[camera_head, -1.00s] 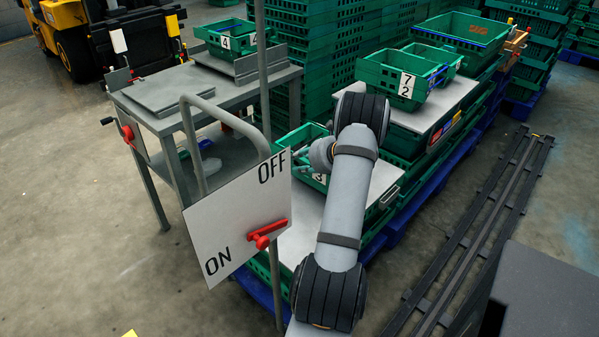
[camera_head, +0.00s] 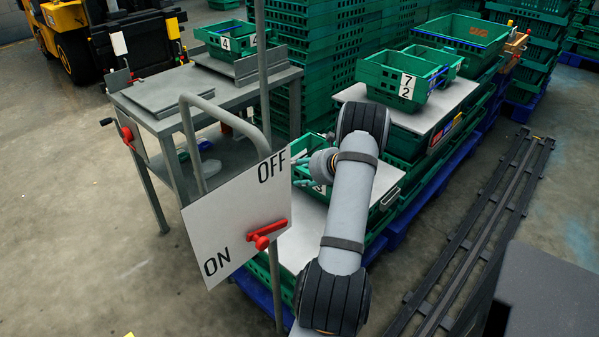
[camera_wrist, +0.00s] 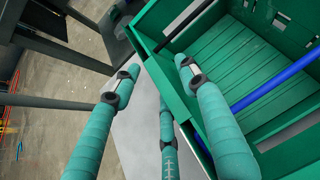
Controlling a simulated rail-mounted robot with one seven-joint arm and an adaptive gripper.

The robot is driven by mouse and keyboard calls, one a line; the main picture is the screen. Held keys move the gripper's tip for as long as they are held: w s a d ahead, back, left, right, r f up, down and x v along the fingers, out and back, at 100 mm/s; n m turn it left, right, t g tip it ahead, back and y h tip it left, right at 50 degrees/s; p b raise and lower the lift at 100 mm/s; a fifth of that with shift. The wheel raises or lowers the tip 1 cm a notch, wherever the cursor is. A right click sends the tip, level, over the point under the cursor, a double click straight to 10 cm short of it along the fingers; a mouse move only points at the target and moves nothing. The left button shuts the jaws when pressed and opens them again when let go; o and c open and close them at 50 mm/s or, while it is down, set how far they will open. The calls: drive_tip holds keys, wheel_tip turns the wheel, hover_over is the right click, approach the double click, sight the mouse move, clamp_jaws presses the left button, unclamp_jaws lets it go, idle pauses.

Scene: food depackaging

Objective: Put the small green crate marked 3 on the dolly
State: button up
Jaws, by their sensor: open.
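The small green crate marked 3 (camera_head: 312,146) sits on a grey board in the middle of the head view, partly hidden by my arm. Its label shows just below my gripper (camera_head: 303,168). In the wrist view the crate (camera_wrist: 235,75) fills the right side, with a blue bar across it. My gripper (camera_wrist: 155,78) is open there at the crate's near wall: one finger is outside, another overlaps the crate side. I cannot tell whether they touch it. I cannot pick out the dolly for certain; a curved grey handle (camera_head: 200,108) stands at left.
A white ON/OFF panel (camera_head: 225,222) with a red lever stands in front of the crate. A grey table (camera_head: 200,85) holds a crate marked 4 (camera_head: 228,42). Crates marked 7 and 2 (camera_head: 395,75) stand on a higher board. Floor rails (camera_head: 490,220) run at right.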

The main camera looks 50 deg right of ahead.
drive_tip(key=shift+r, duration=0.15)
drive_tip(key=p+v, duration=0.1)
drive_tip(key=v, duration=1.1)
drive_tip(key=shift+p, duration=0.4)
drive_tip(key=shift+s, duration=0.1)
